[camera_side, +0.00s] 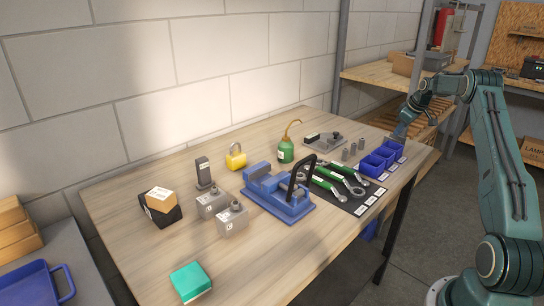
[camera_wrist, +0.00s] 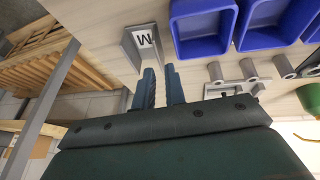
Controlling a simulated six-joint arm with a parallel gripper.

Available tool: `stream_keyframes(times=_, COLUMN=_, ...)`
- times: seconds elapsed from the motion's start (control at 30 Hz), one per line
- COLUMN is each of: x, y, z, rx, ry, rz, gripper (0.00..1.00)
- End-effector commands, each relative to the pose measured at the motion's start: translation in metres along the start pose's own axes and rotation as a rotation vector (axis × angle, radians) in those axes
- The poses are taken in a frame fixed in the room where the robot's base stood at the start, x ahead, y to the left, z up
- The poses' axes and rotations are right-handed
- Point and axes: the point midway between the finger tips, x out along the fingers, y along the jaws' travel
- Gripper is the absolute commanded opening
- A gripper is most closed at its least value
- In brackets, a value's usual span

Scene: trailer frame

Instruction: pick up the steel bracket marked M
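The steel bracket marked M (camera_wrist: 143,44) stands at the top of the wrist view, a grey bent plate with a white label bearing a black M. My gripper (camera_wrist: 160,72) has its two blue fingers apart with a narrow gap between them, and nothing shows in the gap. The fingertips point at the bracket and lie just below it in the picture; I cannot tell whether they touch it. In the side view my gripper (camera_side: 400,130) is low at the far right end of the table, beside the blue bins. I cannot make out the bracket there.
Blue bins (camera_wrist: 204,28) stand close to the bracket's right. Grey cylinders (camera_side: 353,149) are nearby. The wooden table (camera_side: 130,245) also holds a blue vise (camera_side: 278,195), wrenches (camera_side: 335,180), a green oil can (camera_side: 285,151) and a yellow padlock (camera_side: 236,158). Wooden shelves (camera_side: 385,82) stand behind.

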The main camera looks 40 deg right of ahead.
Motion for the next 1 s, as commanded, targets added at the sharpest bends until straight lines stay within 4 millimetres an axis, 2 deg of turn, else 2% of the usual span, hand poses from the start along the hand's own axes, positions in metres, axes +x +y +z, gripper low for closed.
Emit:
stream_keyframes(times=0.33, x=0.007, y=0.000, z=0.000, rx=0.000, ry=0.000, rz=0.000, gripper=0.12)
stream_keyframes(times=0.73, x=0.048, y=-0.001, z=0.003, rx=0.000, ry=-0.001, rz=-0.001, gripper=0.12)
stream_keyframes(times=1.0, x=0.054, y=0.000, z=0.003, rx=0.000, ry=0.000, rz=0.001, gripper=0.12)
